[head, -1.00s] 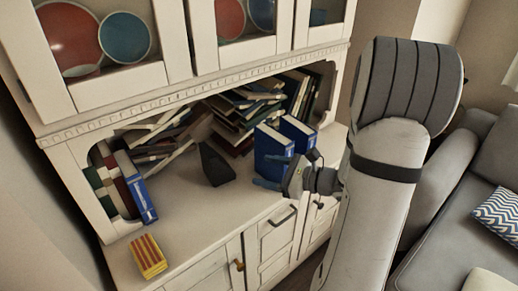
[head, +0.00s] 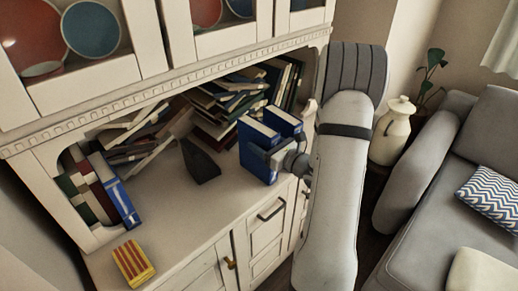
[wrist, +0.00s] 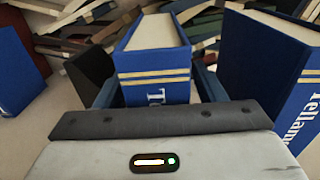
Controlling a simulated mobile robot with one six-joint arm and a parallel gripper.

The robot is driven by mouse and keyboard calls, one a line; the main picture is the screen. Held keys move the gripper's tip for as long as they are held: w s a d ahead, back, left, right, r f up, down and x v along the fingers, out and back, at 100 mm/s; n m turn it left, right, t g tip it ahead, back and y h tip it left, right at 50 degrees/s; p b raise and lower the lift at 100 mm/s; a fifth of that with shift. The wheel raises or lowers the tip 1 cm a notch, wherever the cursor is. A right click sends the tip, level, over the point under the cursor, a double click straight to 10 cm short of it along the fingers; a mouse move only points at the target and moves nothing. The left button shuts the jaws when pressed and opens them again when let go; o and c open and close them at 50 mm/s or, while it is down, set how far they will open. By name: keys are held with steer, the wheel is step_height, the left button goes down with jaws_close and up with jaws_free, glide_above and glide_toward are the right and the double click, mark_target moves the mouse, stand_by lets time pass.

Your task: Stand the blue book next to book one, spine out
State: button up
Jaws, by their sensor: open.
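Two blue books with white pages stand side by side on the cabinet counter, a front one (head: 254,160) and a rear one (head: 287,122). In the wrist view the nearer blue book (wrist: 153,65) stands upright between my open fingers, its gold-banded spine facing me. My gripper (wrist: 157,92) straddles it; I cannot tell whether the fingers touch it. The other blue book (wrist: 262,60) stands close on the right, lettering on its spine. A third blue book (head: 113,190) leans against books at the counter's left end. I cannot tell which is book one.
A dark wedge-shaped bookend (head: 200,162) stands left of the blue pair. Jumbled books (head: 222,108) fill the niche behind. A red-and-yellow striped item (head: 133,262) lies at front left. The counter between is clear. A grey sofa (head: 440,190) stands right.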

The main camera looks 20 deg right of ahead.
steer(key=shift+w, duration=0.25)
steer(key=shift+c, duration=0.4)
jaws_close()
stand_by(0.4)
